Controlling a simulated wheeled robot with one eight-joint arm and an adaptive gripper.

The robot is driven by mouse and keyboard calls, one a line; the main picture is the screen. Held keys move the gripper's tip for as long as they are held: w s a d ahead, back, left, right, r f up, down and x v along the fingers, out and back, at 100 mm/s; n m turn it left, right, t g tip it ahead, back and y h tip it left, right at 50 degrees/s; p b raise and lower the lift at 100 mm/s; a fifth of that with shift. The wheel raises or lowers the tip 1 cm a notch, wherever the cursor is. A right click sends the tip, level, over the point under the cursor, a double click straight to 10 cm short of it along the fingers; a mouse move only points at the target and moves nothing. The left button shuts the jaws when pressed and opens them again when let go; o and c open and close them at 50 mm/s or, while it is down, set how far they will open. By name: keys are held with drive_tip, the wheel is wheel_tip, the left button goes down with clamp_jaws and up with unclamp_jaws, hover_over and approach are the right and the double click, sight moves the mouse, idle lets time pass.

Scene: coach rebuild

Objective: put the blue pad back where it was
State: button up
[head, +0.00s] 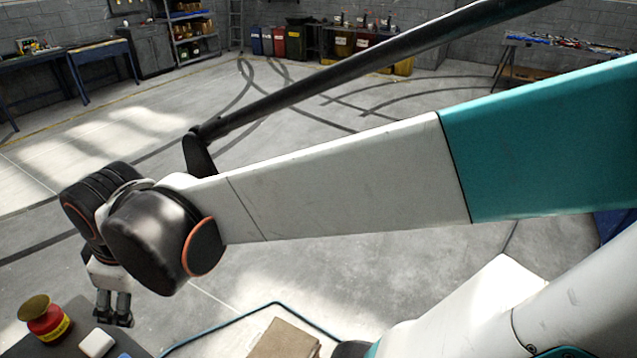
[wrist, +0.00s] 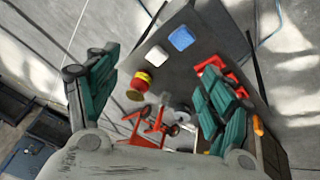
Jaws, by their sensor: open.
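The blue pad (wrist: 182,38) lies flat near the far edge of a dark grey table top (wrist: 205,52) in the wrist view. In the head view only a sliver of blue (head: 125,355) shows at the bottom edge. A white block (wrist: 157,55) lies beside the blue pad, a little apart; it also shows in the head view (head: 97,343). My gripper (head: 113,312) hangs above the table, fingers pointing down, at the lower left of the head view. In the wrist view my gripper (wrist: 160,68) has its fingers wide apart, with nothing held between them.
A red and yellow can (head: 45,321) stands by the white block. Red-orange frame pieces (wrist: 150,128) and a grey round thing lie nearer in the wrist view; another red piece is partly behind the right finger. A cardboard box (head: 284,341) and a hose are on the floor.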

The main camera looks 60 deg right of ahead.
drive_tip(key=s+d+r+m+t, duration=0.1)
drive_tip(key=s+d+m+t, duration=0.1)
drive_tip(key=s+m, duration=0.4)
drive_tip(key=shift+s+d+r+t, duration=0.3)
drive_tip(key=shift+s+d+r, duration=0.15)
drive_tip(key=shift+s, duration=0.2)
drive_tip(key=shift+f+b, duration=0.35)
drive_tip(key=shift+f, duration=0.05)
idle(0.3)
